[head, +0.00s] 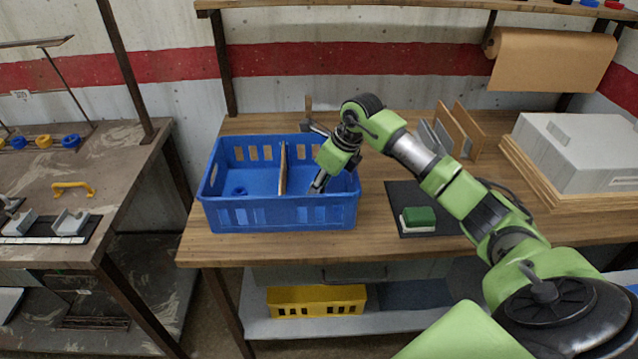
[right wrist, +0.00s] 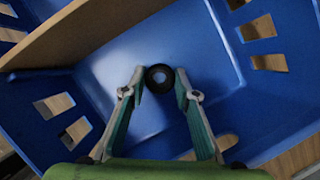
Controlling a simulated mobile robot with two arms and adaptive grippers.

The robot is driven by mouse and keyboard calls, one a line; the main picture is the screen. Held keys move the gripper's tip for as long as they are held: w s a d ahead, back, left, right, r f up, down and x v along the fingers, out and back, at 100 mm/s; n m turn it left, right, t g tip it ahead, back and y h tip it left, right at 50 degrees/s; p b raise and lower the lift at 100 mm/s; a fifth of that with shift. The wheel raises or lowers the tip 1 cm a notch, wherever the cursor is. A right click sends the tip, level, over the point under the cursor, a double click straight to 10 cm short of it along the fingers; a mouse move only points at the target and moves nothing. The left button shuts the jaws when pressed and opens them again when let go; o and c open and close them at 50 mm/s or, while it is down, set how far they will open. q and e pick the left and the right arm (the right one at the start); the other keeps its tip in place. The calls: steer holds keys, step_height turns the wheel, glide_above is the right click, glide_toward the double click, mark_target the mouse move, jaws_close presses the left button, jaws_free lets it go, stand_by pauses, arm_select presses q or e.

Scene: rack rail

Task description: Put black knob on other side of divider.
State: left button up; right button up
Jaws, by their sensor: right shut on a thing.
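A blue crate (head: 280,217) stands on the wooden bench, split by an upright wooden divider (head: 283,170). My right gripper (head: 317,188) reaches down into the right compartment. In the right wrist view its two fingers (right wrist: 160,84) are closed on a round black knob (right wrist: 160,77) with a hole in its middle, low over the blue floor. The divider also shows at upper left in the right wrist view (right wrist: 95,28). A blue ring-like piece (head: 239,190) lies in the left compartment. My left gripper is not in view.
A green and white block (head: 418,218) sits on a dark mat (head: 402,192) right of the crate. Upright boards (head: 465,128) and a grey box (head: 580,150) stand further right. A shelf (head: 400,3) runs above.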

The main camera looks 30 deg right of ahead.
steer(key=o, duration=0.8)
steer(key=shift+f, duration=0.1)
steer(key=o, duration=0.3)
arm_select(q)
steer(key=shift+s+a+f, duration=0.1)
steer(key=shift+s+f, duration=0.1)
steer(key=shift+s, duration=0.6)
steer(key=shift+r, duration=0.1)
arm_select(e)
steer(key=shift+r, duration=0.35)
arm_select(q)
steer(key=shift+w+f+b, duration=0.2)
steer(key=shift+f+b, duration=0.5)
arm_select(e)
steer(key=v, duration=1.1)
steer(key=shift+s+r, duration=0.25)
